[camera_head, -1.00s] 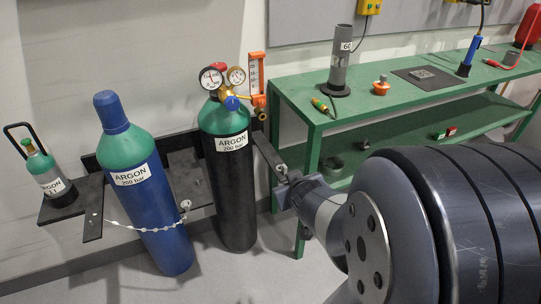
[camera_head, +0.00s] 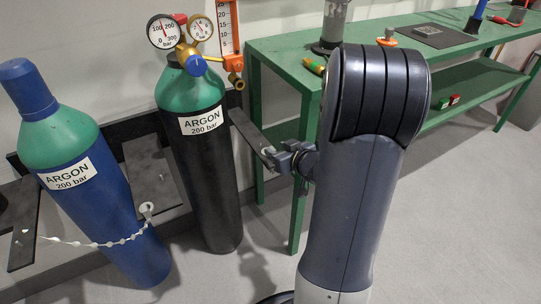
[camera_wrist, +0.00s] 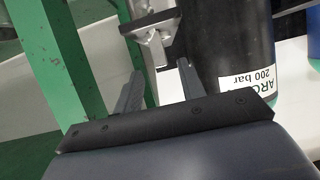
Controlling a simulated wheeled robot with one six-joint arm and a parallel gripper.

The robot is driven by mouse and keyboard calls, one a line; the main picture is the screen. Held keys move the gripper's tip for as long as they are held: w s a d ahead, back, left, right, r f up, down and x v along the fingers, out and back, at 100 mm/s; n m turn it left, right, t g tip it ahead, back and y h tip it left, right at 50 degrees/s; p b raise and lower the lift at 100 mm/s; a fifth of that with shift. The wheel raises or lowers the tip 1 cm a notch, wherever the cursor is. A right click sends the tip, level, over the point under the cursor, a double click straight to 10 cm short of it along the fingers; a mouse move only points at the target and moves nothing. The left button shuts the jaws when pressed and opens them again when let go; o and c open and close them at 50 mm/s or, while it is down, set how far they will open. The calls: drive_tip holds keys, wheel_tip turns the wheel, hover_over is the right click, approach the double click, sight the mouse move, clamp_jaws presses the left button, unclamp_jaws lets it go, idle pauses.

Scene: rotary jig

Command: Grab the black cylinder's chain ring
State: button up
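The black cylinder (camera_head: 207,170) with a green shoulder and an ARGON label stands upright against the wall rack; it also shows in the wrist view (camera_wrist: 225,45). A dark bracket arm (camera_head: 246,130) reaches from its right side toward my gripper (camera_head: 274,157). In the wrist view my gripper (camera_wrist: 158,88) has its two fingers apart, with nothing seen between them. A pale metal piece at the bracket's end (camera_wrist: 157,48) lies just beyond the fingertips. I cannot make out the black cylinder's chain ring for certain.
A blue argon cylinder (camera_head: 95,200) leans at left, with a pale chain (camera_head: 85,243) across it ending in a ring (camera_head: 147,208). Gauges (camera_head: 182,30) top the black cylinder. A green bench (camera_head: 285,50) stands close behind my gripper, its leg (camera_head: 299,210) nearby.

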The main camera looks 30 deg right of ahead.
drive_tip(key=b+x, duration=0.2)
drive_tip(key=x, duration=0.4)
drive_tip(key=shift+s+a+f, duration=0.15)
drive_tip(key=shift+f, duration=0.05)
drive_tip(key=shift+c, duration=0.4)
clamp_jaws()
